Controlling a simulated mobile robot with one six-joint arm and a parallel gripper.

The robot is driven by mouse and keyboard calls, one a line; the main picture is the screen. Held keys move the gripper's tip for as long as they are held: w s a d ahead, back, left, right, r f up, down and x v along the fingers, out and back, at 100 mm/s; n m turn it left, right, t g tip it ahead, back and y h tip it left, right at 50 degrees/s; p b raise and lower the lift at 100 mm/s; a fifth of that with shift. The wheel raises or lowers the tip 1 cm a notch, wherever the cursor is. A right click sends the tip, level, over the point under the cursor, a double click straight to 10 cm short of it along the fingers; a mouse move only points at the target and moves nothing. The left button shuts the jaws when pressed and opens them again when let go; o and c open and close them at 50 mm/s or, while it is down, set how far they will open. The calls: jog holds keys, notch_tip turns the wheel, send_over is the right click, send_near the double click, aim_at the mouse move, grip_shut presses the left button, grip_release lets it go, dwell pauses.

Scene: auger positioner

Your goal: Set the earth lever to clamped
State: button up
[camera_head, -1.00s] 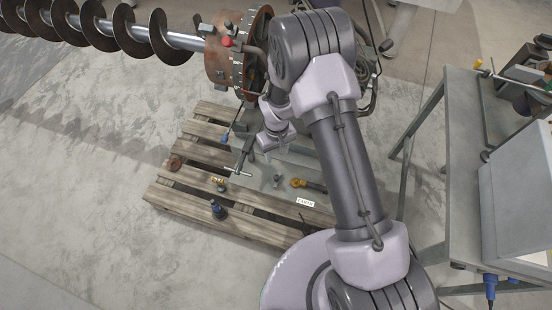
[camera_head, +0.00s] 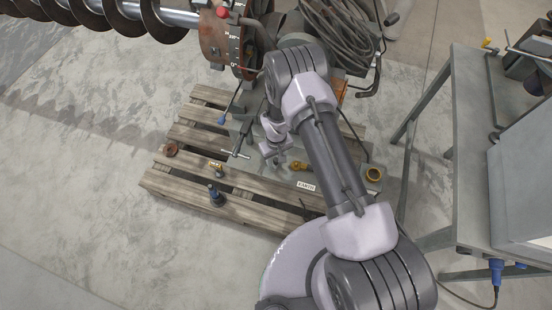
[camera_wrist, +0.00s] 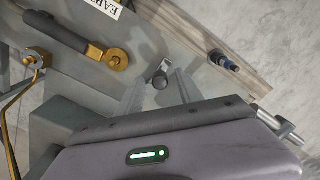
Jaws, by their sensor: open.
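The earth lever, a dark grey handle with a brass eye end (camera_wrist: 117,59), lies on a grey plate in the wrist view. Its handle points up and left, beside a white label (camera_wrist: 105,6) reading "EAR…". In the head view its brass end (camera_head: 298,166) shows just right of my gripper (camera_head: 275,158), and my arm hides part of the handle. In the wrist view my gripper (camera_wrist: 161,76) is open. A small metal stud or knob (camera_wrist: 160,81) shows between its fingers; whether they touch it I cannot tell. The lever is outside the fingers, to their left.
A brass lug (camera_wrist: 38,57) with a bent yellow rod or cable is at the wrist view's left. A T-handle (camera_head: 236,154) and a blue-black connector (camera_head: 216,196) are on the wooden pallet (camera_head: 165,185). A workbench (camera_head: 470,130) stands right; the floor at left is clear.

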grip_shut()
jog(key=shift+d+n, duration=0.1)
jog(key=shift+n, duration=0.2)
jog(key=n+b, duration=0.1)
jog(key=n, duration=0.1)
jog(key=d+n, duration=0.1)
jog(key=n, duration=0.1)
jog(key=shift+s+d+n+b, duration=0.1)
jog(key=shift+d+n+b, duration=0.1)
jog(key=shift+n+b, duration=0.15)
jog(key=n, duration=0.1)
jog(key=d+n+b, duration=0.1)
jog(key=n, duration=0.1)
jog(key=shift+n, duration=0.25)
jog(key=n, duration=0.2)
jog(key=w+d+n+b, duration=0.1)
jog(key=n, duration=0.1)
jog(key=shift+d, duration=0.1)
jog(key=shift+w+d+n+b, duration=0.15)
jog(key=shift+w+d+n, duration=0.1)
jog(key=shift+n, duration=0.8)
jog(key=shift+w+d+n+b, duration=0.1)
jog(key=shift+w+n+b, duration=0.1)
jog(key=shift+n, duration=0.85)
